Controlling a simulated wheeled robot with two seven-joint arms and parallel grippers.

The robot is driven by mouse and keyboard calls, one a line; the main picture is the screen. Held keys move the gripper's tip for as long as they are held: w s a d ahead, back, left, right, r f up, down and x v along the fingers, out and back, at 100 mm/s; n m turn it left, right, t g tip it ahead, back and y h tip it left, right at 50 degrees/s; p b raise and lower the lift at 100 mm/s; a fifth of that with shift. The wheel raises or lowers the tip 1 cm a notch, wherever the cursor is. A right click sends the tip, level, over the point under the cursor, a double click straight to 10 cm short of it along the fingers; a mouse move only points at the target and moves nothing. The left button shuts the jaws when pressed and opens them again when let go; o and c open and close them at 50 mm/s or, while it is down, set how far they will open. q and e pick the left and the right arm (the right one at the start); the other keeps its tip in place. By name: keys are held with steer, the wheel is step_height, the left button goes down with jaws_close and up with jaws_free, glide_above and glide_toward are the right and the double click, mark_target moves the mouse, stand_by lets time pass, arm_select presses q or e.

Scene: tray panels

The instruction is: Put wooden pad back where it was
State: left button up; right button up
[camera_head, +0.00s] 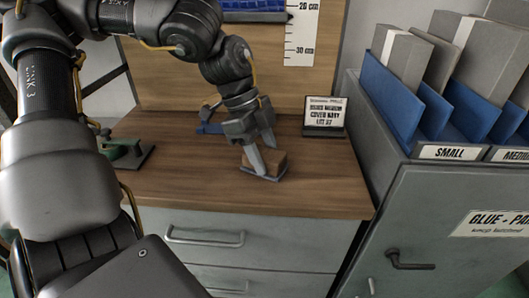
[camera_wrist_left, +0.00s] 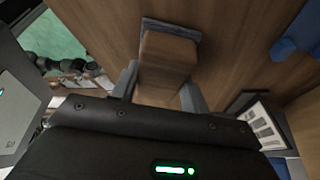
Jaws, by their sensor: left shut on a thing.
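The wooden pad (camera_head: 277,160) is a small brown block with a thin grey layer along its bottom edge. It is at the middle right of the wooden bench top (camera_head: 190,185). My left gripper (camera_head: 263,158) points down over the pad and is shut on it. In the left wrist view, the pad (camera_wrist_left: 168,55) sits between the two grey fingers of my left gripper (camera_wrist_left: 160,90). Whether the pad touches the bench or hangs just above it, I cannot tell. My right gripper is not in view.
A small sign (camera_head: 325,113) stands at the back right of the bench. A green tool (camera_head: 125,148) is at the left, and a blue item (camera_head: 208,126) lies behind my gripper. A grey cabinet with blue dividers (camera_head: 400,105) borders the right. The bench front is clear.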

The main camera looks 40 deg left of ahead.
arm_select(q)
steer(key=shift+f, duration=0.1)
steer(key=o, duration=0.9)
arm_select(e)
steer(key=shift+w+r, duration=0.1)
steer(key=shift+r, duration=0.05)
arm_select(q)
steer(key=p+v, duration=0.1)
steer(key=v, duration=1.1)
steer(key=shift+p, duration=0.35)
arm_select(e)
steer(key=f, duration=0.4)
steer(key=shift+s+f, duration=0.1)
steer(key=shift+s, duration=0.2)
arm_select(q)
steer(key=shift+w, duration=0.1)
